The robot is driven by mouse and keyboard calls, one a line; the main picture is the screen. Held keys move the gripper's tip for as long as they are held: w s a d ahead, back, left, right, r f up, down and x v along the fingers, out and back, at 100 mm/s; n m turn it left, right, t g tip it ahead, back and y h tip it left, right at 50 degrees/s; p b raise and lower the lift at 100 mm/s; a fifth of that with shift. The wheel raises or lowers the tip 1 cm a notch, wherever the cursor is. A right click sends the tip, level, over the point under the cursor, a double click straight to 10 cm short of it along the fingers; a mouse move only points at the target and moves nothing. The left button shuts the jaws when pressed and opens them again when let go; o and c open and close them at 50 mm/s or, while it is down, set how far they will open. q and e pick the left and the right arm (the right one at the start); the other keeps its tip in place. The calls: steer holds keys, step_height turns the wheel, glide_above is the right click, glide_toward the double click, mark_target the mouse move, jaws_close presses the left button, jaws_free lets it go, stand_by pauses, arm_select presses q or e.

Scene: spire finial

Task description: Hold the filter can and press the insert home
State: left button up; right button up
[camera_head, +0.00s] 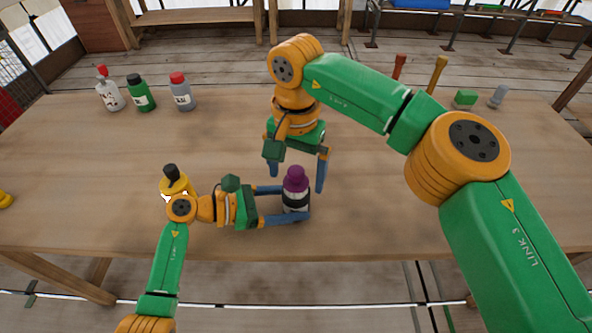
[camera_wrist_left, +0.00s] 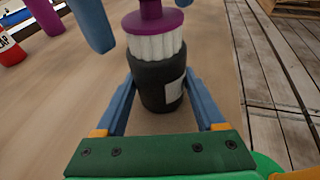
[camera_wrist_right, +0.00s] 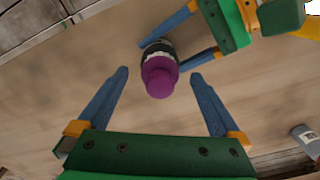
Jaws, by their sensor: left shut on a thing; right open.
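The black filter can (camera_head: 296,208) stands on the table near its front edge, with a pale label in the left wrist view (camera_wrist_left: 173,90). A white pleated insert with a purple knobbed cap (camera_head: 295,178) sticks up out of the can; white pleats (camera_wrist_left: 157,47) show between cap and rim. My left gripper (camera_head: 294,202) is shut on the can, one finger on each side. My right gripper (camera_head: 297,184) is open and points down. Its fingers are on either side of the cap, apart from it, as the right wrist view shows the cap (camera_wrist_right: 159,80) between them.
A yellow bottle with a black top (camera_head: 173,182) stands behind my left wrist. Three bottles (camera_head: 141,94) stand at the back left. A green block (camera_head: 466,98), a grey item (camera_head: 498,96) and two upright handles (camera_head: 437,74) are at the back right. The table's middle right is clear.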

steer(key=shift+r, duration=3.55)
jaws_close()
steer(key=shift+f, duration=0.1)
steer(key=shift+f, duration=1.55)
